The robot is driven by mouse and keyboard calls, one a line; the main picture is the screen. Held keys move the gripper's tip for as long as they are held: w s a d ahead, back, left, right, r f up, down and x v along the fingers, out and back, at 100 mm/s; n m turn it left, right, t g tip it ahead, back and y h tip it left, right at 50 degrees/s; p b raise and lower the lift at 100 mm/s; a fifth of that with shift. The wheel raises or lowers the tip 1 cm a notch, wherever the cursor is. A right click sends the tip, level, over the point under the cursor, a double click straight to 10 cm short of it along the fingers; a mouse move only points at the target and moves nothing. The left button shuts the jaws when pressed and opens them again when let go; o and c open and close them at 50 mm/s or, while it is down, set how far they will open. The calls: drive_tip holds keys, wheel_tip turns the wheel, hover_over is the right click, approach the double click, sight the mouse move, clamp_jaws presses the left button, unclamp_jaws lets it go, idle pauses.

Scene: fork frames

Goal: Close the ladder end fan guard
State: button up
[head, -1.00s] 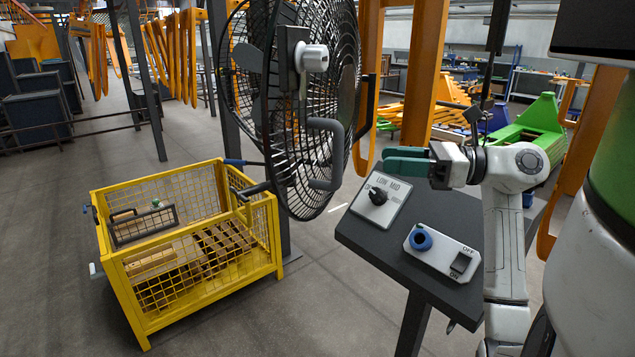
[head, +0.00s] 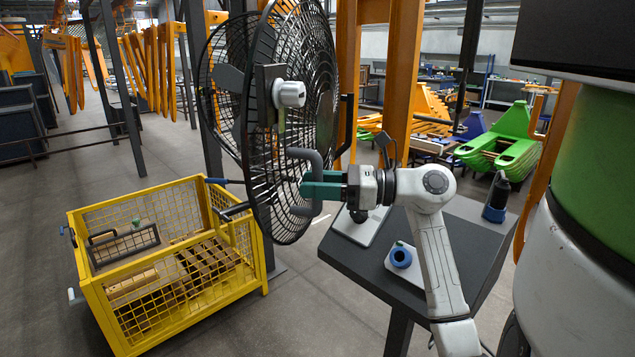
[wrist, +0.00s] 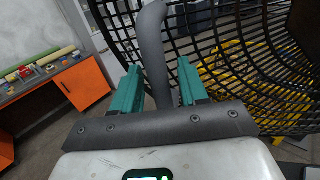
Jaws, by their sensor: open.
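The fan guard is a large black wire mesh disc (head: 273,200) at the centre of the head view. It stands upright beside another round wire cage (head: 207,100); whether their rims touch is unclear. A grey U-shaped handle (head: 303,154) sticks out from the guard. My gripper (head: 308,184), with green fingers, is at the handle's outer bar. In the wrist view, the handle bar (wrist: 153,45) passes between the open fingers (wrist: 160,78), with gaps on both sides. The mesh (wrist: 235,65) fills the right of that view.
A yellow mesh crate (head: 100,300) stands at the lower left. Orange posts (head: 403,80) rise behind. Open floor (head: 35,225) lies at the far left.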

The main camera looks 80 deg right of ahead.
clamp_jaws()
idle(0.3)
idle(0.3)
